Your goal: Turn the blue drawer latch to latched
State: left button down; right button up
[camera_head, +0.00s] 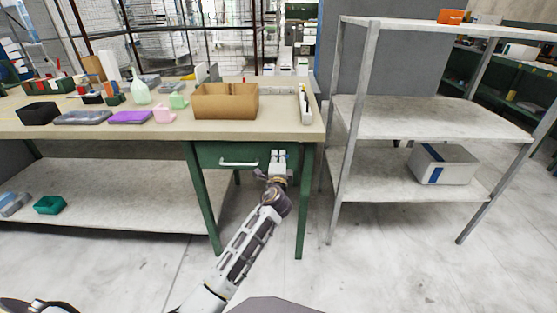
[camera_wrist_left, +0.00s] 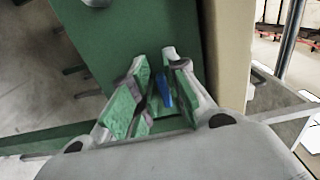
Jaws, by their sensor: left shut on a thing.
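The green drawer (camera_head: 212,152) is under the right end of the workbench and looks closed, with a white bar handle (camera_head: 238,163) on its front. My left gripper (camera_head: 278,157) is at the drawer front, right of the handle. In the left wrist view the fingers (camera_wrist_left: 158,78) point at the green front and are shut on the blue latch (camera_wrist_left: 165,93), a small blue piece between them. The fingers hide part of the latch, so its exact angle is hard to tell. In the head view my gripper covers the latch. My right gripper is not in view.
The workbench top (camera_head: 285,125) holds a cardboard box (camera_head: 225,102), a purple tray (camera_head: 130,118) and a black bin (camera_head: 40,113). A grey shelf unit (camera_head: 425,118) stands at right with a grey-blue box (camera_head: 443,164). A green bench leg (camera_head: 305,205) is just right of my arm. The floor in front is clear.

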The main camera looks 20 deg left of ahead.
pick_arm(q)
jog(key=shift+f, duration=0.1)
jog(key=c, duration=1.6)
grip_release()
jog(key=shift+o, duration=0.2)
jog(key=shift+s, duration=0.1)
jog(key=v, duration=1.2)
